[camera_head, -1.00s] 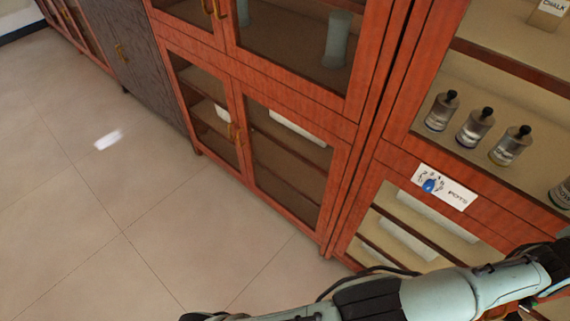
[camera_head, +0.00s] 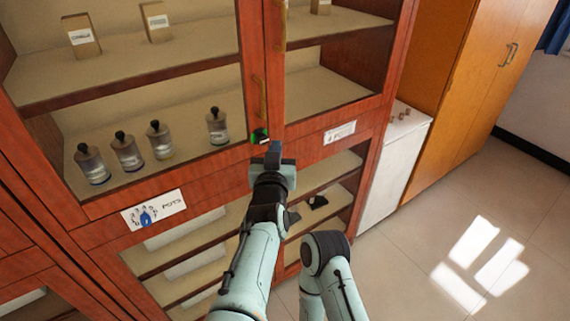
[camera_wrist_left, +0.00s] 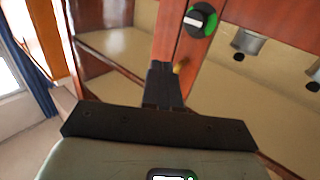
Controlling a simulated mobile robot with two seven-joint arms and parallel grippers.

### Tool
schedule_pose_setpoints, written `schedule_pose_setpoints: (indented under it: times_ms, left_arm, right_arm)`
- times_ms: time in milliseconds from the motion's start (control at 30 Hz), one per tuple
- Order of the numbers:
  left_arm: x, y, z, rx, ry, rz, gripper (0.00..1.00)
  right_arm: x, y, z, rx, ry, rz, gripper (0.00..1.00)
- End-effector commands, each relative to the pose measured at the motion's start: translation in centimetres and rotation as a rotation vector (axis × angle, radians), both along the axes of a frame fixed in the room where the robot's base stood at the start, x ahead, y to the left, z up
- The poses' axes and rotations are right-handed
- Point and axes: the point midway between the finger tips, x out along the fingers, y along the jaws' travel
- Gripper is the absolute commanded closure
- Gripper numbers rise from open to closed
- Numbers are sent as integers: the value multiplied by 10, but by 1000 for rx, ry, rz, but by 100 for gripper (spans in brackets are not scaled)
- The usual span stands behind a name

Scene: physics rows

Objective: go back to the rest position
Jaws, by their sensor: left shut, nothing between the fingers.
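My left gripper (camera_head: 272,150) is shut and empty, in front of the middle upright of the red-brown cabinet (camera_head: 215,165). Its fingers point toward the cabinet, close to a round green and black knob (camera_head: 260,137). I cannot tell from the head view whether they touch it. In the left wrist view the shut fingers (camera_wrist_left: 163,85) show in front of the red upright, with the green knob (camera_wrist_left: 200,20) above and to the right, apart from them. My right gripper is not in view.
Several bottles (camera_head: 125,150) stand on a shelf behind glass doors, with labelled boxes (camera_head: 80,35) above. A "POTS" label (camera_head: 153,211) is below. A white cupboard (camera_head: 395,165) and an orange cabinet (camera_head: 470,85) stand to the right. The floor (camera_head: 500,230) at right is clear.

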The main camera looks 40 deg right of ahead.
Motion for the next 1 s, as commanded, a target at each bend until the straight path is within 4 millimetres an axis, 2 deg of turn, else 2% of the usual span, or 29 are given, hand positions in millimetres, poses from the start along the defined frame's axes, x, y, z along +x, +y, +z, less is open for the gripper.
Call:
schedule_pose_setpoints:
  times_ms: [33, 200, 467, 567, 667, 767, 900, 967, 1000]
  left_arm:
    - [-11, -1, 0, -1, 0, -4, 100]
    - [-29, 1, 1, -1, -1, -3, 100]
    - [-34, 1, 0, 0, 0, -2, 100]
    - [-28, 5, -8, 10, 13, 7, 100]
    - [-11, 21, -38, 42, 56, 35, 100]
    - [15, 50, -89, 93, 136, 83, 100]
    - [45, 108, -176, 171, 281, 162, 100]
    - [51, 135, -213, 203, 348, 194, 100]
    - [53, 153, -238, 222, 394, 214, 100]
  right_arm:
    - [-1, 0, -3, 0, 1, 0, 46]
    - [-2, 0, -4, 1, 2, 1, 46]
    - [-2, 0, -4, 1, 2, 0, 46]
    - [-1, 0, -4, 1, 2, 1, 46]
    - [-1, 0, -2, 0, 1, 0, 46]
    - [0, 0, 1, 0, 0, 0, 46]
    - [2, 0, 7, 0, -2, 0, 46]
    - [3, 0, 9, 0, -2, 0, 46]
    - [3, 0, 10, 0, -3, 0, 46]
